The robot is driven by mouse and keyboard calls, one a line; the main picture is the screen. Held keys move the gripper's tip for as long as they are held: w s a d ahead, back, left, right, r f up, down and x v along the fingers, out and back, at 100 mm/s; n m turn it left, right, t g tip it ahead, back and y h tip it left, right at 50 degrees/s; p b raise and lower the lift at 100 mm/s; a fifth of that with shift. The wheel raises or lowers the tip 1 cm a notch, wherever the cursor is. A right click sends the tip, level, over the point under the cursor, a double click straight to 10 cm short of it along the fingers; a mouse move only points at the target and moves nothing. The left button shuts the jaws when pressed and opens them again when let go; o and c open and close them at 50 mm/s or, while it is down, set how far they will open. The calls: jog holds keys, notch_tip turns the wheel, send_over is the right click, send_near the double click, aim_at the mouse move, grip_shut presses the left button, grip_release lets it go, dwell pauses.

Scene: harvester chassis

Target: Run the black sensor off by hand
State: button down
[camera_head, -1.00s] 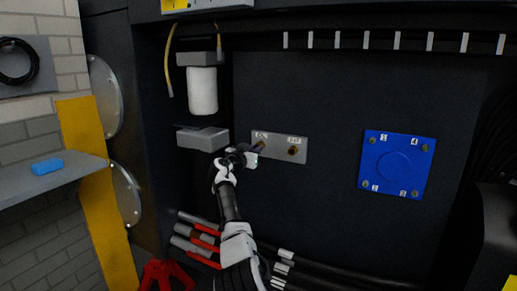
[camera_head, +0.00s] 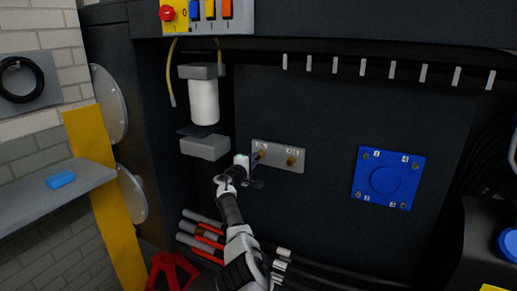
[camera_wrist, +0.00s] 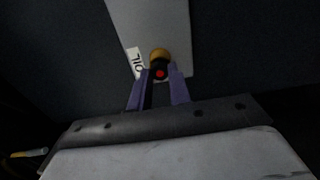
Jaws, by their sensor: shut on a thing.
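A grey plate (camera_head: 277,152) on the dark panel carries two brass fittings with labels above them. In the wrist view the plate (camera_wrist: 160,22) has a label reading OIL (camera_wrist: 136,63) beside the left brass fitting (camera_wrist: 159,53). The black sensor (camera_wrist: 160,74), with a red dot at its end, is lined up in front of that fitting. My gripper (camera_wrist: 162,75) has its purple fingers shut on the sensor's sides. In the head view my gripper (camera_head: 257,158) is at the plate's left fitting and hides the sensor. I cannot tell whether the threads still engage.
The right brass fitting (camera_head: 291,161) is close beside my gripper. A blue square cover (camera_head: 387,178) is on the panel at right. A white filter (camera_head: 204,102) and a grey box (camera_head: 205,147) are at upper left.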

jog(key=n, duration=0.2)
jog(key=n+p, duration=0.1)
jog(key=n, duration=0.1)
jog(key=n+p, duration=0.1)
jog(key=n, duration=0.1)
jog(key=shift+s+f, duration=0.1)
jog(key=shift+f, duration=0.2)
jog(key=c, duration=1.7)
grip_release()
jog(key=o, duration=0.5)
jog(key=shift+a+r, duration=0.1)
jog(key=shift+r, duration=0.1)
jog(key=shift+c, duration=1.3)
